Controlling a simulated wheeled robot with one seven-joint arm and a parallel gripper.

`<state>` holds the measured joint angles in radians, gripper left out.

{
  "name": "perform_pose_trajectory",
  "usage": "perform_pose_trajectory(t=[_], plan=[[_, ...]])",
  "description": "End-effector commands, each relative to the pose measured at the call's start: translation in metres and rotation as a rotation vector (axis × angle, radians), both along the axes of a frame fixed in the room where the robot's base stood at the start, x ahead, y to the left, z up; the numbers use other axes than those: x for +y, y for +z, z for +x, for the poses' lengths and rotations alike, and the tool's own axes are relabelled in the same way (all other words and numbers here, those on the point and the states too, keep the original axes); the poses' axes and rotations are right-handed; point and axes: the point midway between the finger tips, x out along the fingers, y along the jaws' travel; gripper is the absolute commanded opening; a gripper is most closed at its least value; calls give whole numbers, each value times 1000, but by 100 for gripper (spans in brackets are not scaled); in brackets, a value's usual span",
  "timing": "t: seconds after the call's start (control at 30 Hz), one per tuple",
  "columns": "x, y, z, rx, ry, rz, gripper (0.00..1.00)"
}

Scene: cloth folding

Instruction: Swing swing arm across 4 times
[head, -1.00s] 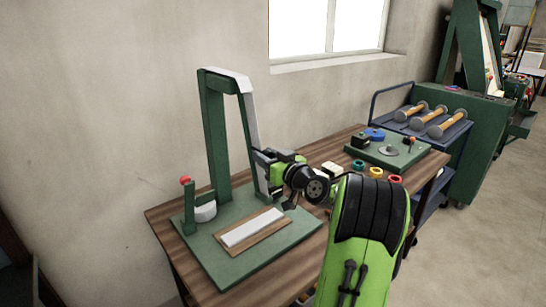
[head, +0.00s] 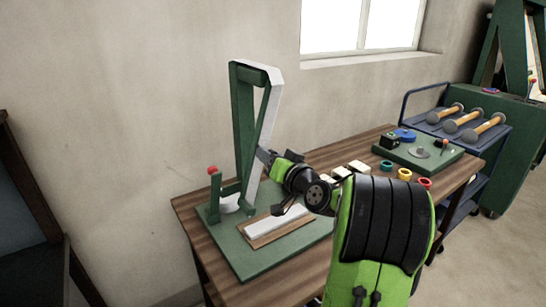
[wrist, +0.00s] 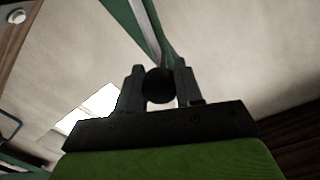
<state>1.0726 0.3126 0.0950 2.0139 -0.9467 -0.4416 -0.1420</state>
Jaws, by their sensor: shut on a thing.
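A green stand (head: 242,130) with a bent top stands on a green base plate (head: 240,262) on the wooden bench. Its swing arm (head: 264,115), white on one face, hangs from the top and slants down to the left, its lower end near the foot of the stand. My gripper (head: 265,158) is at the arm's lower part, on its right side. In the wrist view, the gripper's two dark fingers (wrist: 159,88) are shut around a dark round knob (wrist: 159,84), with the arm's strip running up behind it. My gripper partly hides the arm's lower end in the head view.
A white strip on a wooden block (head: 278,229) lies on the base plate. A red-tipped green post (head: 214,190) stands at the plate's left. Coloured rings (head: 404,174) and a second green plate (head: 400,155) lie further right on the bench. The wall is close behind.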

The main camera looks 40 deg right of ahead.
Motion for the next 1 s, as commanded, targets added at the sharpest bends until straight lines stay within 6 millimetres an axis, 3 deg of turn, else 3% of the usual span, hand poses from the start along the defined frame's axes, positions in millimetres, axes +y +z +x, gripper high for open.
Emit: perform_pose_trajectory(t=[0.23, 0.27, 0.4, 0.77, 1.0], plan=[[2, -1, 1, 3, 6, 6, 0], [2, -2, 1, 3, 6, 6, 39], [2, -1, 1, 2, 6, 5, 60], [2, -1, -8, 2, 2, 2, 60], [10, 0, -68, 1, -5, 2, 60]])
